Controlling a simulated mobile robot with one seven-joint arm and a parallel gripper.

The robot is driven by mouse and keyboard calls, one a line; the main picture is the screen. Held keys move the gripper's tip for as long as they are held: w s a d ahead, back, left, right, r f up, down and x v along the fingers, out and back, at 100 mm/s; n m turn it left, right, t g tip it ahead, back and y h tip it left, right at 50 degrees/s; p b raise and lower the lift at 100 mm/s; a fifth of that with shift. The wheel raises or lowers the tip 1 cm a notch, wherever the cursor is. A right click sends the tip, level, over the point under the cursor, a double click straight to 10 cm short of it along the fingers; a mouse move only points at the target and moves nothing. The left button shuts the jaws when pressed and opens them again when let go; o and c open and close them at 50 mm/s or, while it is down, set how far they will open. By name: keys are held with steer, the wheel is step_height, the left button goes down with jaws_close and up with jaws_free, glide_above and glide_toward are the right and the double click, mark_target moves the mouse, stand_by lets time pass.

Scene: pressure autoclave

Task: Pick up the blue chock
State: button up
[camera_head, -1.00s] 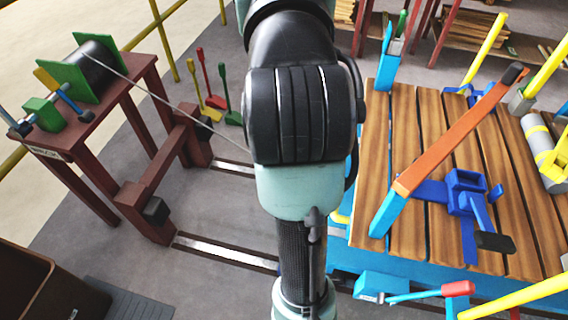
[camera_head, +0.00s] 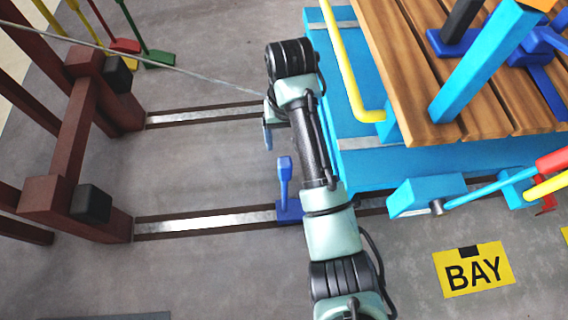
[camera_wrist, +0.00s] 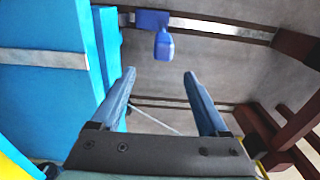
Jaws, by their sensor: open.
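The blue chock (camera_head: 288,208) sits on the near floor rail beside the blue cart, with its paddle-like handle (camera_head: 285,178) standing up. In the wrist view the chock (camera_wrist: 152,19) is at the top, its handle (camera_wrist: 164,45) pointing down the picture, beyond the fingertips. My gripper (camera_wrist: 159,73) is open and empty, its two blue fingers apart and not touching the chock. In the head view a blue finger of my gripper (camera_head: 267,136) shows left of my wrist, farther back than the chock; the rest is hidden by my arm.
The blue cart (camera_head: 370,165) with a wooden deck and yellow rail stands close on the right. A brown buffer frame (camera_head: 75,140) with black pads stands left. A cable (camera_head: 170,68) crosses above the rails (camera_head: 205,222). Floor between frame and chock is clear.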

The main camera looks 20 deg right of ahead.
mark_target(288, 160)
steer(key=shift+g, duration=0.3)
steer(key=f+b, duration=0.1)
steer(key=f, duration=0.1)
steer(key=f+b, duration=0.1)
steer(key=f, duration=0.2)
steer(key=f+b, duration=0.2)
steer(key=f, duration=0.1)
steer(key=shift+s+f, duration=0.25)
steer(key=shift+s, duration=0.15)
steer(key=f+b, duration=0.1)
steer(key=f, duration=0.1)
steer(key=f+b, duration=0.3)
steer(key=b, duration=0.1)
steer(key=shift+a+f, duration=0.35)
steer(key=shift+f, duration=0.05)
jaws_close()
steer(key=shift+w+r, duration=0.1)
steer(key=shift+r, duration=0.05)
